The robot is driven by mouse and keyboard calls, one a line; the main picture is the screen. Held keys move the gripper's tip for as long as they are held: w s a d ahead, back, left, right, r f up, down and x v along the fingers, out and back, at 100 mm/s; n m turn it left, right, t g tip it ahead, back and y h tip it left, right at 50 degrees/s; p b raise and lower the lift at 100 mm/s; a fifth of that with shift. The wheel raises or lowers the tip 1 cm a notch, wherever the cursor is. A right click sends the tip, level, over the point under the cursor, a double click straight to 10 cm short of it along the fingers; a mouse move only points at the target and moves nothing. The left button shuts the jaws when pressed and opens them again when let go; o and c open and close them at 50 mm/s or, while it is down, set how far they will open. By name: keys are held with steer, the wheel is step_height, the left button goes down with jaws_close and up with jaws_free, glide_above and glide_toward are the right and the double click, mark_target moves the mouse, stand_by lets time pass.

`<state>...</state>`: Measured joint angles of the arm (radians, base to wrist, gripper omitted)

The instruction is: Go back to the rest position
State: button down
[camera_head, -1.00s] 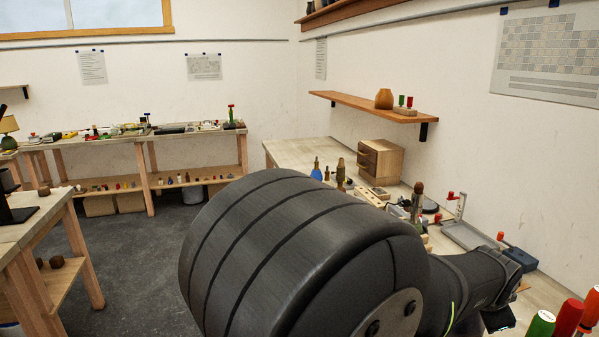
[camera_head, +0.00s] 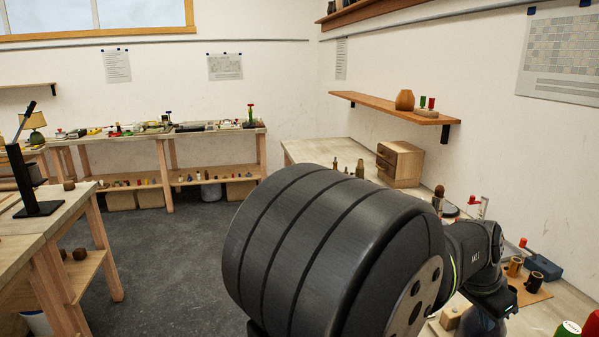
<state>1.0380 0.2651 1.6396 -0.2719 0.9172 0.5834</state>
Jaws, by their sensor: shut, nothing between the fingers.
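The dark, ribbed round housing of my own arm fills the lower middle of the head view. A thinner dark link of my arm runs from it to the right, over the workbench (camera_head: 318,150). The fingers of my gripper do not show; the far end of the arm ends in dark parts low at the right. The arm hides much of the workbench top and whatever lies beneath it.
A wooden drawer box (camera_head: 400,163) and several small bottles stand on the bench. A wall shelf (camera_head: 385,106) hangs above. Open floor (camera_head: 165,250) lies to the left.

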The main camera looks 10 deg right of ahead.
steer(key=w+d+f+n+g+h, duration=0.2)
steer(key=w+f+n+g, duration=0.1)
steer(key=w+n+g, duration=0.2)
steer(key=shift+w+n+g, duration=0.4)
steer(key=shift+w+g, duration=0.8)
steer(key=shift+g, duration=0.1)
steer(key=shift+a+f, duration=0.1)
steer(key=s+a+r+n+t+y, duration=0.1)
steer(key=s+a+r+n+t, duration=0.15)
steer(key=a, duration=0.85)
steer(key=s+a+r+n+t+y, duration=0.1)
steer(key=s+a+r+t, duration=0.2)
steer(key=a, duration=0.9)
steer(key=s+a+f+n+t+y, duration=0.1)
steer(key=s+a+f+t, duration=0.2)
steer(key=a, duration=0.6)
steer(key=s+a+f+n+t+y, duration=0.1)
steer(key=s+a+f+t, duration=0.3)
steer(key=a, duration=0.5)
steer(key=shift+s+f+n, duration=0.4)
steer(key=shift+f+n, duration=0.05)
steer(key=shift+f, duration=0.35)
